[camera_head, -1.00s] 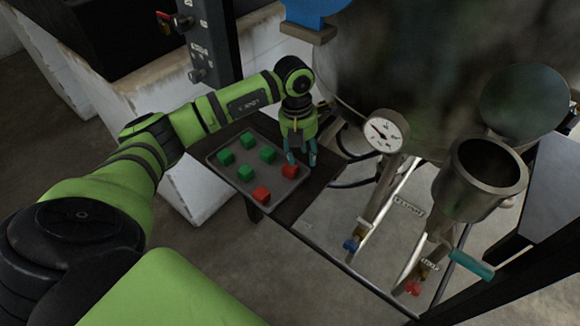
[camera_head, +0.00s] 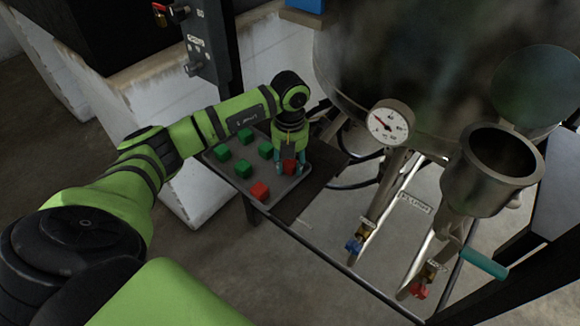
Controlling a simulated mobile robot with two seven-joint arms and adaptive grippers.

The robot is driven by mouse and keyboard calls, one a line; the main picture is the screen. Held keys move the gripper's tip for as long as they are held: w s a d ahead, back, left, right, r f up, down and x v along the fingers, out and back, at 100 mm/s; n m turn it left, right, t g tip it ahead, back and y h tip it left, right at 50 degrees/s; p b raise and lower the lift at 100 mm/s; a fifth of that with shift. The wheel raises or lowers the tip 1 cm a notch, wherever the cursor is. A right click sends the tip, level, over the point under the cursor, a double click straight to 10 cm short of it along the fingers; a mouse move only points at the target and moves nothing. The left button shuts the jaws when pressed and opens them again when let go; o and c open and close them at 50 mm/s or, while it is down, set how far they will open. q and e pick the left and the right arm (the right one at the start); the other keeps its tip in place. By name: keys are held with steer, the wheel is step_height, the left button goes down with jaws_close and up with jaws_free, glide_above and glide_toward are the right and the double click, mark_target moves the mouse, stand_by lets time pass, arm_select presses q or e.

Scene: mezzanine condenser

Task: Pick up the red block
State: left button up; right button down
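A red block (camera_head: 290,168) sits at the right end of a grey tray (camera_head: 219,168), partly covered by my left gripper. My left gripper (camera_head: 290,170) points down over it, with one teal finger on each side of the block. The fingers look spread about as wide as before, and I see no clear sign that they press on the block. A second red block (camera_head: 260,191) stands near the tray's front edge, clear of the gripper. My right gripper is not in view.
Several green blocks, one of them at the tray's front left (camera_head: 243,168), share the tray. A large tank (camera_head: 400,60), a pressure gauge (camera_head: 390,122) and pipes with valves stand close to the right. A dark column (camera_head: 215,45) rises behind the tray.

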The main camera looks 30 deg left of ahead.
arm_select(q)
steer(key=c, duration=0.3)
steer(key=o, duration=0.7)
steer(key=shift+r, duration=0.15)
